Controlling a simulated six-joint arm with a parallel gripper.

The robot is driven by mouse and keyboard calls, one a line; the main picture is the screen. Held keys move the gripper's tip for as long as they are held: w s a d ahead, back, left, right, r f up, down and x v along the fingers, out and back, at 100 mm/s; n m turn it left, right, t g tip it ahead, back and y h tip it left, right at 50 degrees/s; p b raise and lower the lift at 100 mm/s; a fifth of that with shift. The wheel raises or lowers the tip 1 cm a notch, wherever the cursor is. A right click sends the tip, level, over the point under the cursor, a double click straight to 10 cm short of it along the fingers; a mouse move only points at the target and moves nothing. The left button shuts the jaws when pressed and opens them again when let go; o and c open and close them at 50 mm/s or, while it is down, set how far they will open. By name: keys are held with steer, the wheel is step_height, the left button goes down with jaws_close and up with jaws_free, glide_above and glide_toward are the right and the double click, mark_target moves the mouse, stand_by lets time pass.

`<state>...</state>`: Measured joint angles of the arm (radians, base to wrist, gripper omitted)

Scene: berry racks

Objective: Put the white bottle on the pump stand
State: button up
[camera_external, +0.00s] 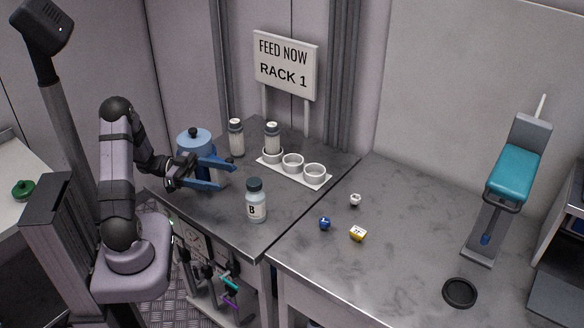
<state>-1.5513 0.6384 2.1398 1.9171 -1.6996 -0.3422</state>
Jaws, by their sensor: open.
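A pale white bottle with a dark cap and the letter B (257,208) stands upright near the front edge of the left table.
The white rack (292,174) has two empty cups, below a sign reading FEED NOW RACK 1 (286,65). A blue lidded pot (194,143) is behind my gripper. Small dice-like objects (357,233) and a black round dish (459,293) lie on the right table, otherwise mostly clear.

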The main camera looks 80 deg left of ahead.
step_height(320, 180, up, 9)
steer(key=t+y+p, duration=0.2)
steer(key=p, duration=0.8)
glide_above(246, 203)
steer(key=a, duration=0.4)
steer(key=w+n+y+p, duration=0.2)
steer(key=w+y+p, duration=0.1)
steer(key=w+p, duration=0.2)
steer(key=s+d+f+n+g+y+p, duration=0.1)
steer(key=f+n+g+y+p, duration=0.1)
steer(key=f, duration=0.3)
steer(key=s+d+f+n+g+y+p, duration=0.1)
steer(key=f+n+g+y+p, duration=0.1)
steer(key=f, duration=0.4)
steer(key=s+d+f+n+g+y+p, duration=0.1)
steer(key=f+n+y+p, duration=0.1)
steer(key=f, duration=0.4)
steer(key=shift+s+d+g, duration=0.1)
steer(key=shift+g, duration=0.3)
steer(key=shift+b+x, duration=0.85)
steer(key=shift+x, duration=1.65)
steer(key=shift+r, duration=0.1)
steer(key=c, duration=1.5)
